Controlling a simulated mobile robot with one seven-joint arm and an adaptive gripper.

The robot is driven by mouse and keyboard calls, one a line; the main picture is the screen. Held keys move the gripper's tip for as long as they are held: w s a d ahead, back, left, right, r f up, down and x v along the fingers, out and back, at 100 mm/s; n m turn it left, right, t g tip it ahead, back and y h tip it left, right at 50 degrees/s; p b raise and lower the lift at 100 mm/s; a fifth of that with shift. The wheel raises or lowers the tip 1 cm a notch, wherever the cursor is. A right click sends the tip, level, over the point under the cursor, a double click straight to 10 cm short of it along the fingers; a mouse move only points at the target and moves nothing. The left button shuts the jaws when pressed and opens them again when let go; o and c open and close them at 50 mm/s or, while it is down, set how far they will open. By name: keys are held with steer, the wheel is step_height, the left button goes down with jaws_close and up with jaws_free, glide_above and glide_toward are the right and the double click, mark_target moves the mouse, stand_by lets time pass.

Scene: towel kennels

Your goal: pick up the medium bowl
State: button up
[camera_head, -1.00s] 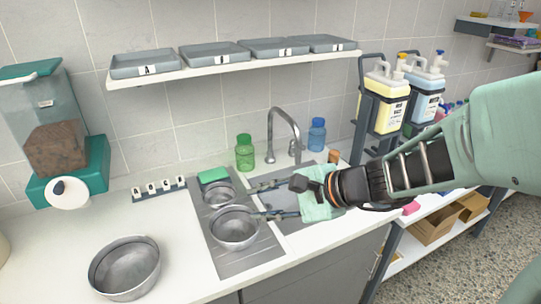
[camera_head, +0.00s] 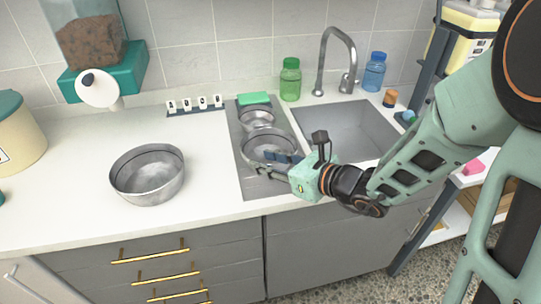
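The medium bowl (camera_head: 262,144) is a round grey metal bowl on the ribbed drainboard left of the sink. My gripper (camera_head: 268,164) reaches in from the right at its near side. The fingers look apart, one over the bowl's near rim and one lower outside it; whether they touch the metal is unclear. The fingers and hand hide part of the near wall. A smaller metal bowl (camera_head: 257,118) stands just behind the medium one. A larger metal bowl (camera_head: 148,178) stands apart on the counter to the left.
A green sponge (camera_head: 253,99) lies behind the small bowl. A lettered strip (camera_head: 196,107), a green bottle (camera_head: 290,80) and the faucet (camera_head: 338,60) stand at the back. The sink (camera_head: 355,128) is right of the drainboard. The counter (camera_head: 75,155) around the large bowl is clear.

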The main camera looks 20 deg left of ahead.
mark_target(245, 157)
steer(key=shift+f+x, duration=0.15)
steer(key=shift+x, duration=1.6)
steer(key=shift+f+x, duration=0.2)
steer(key=shift+x, duration=1.5)
steer(key=shift+d, duration=0.1)
steer(key=shift+c, duration=0.3)
jaws_close()
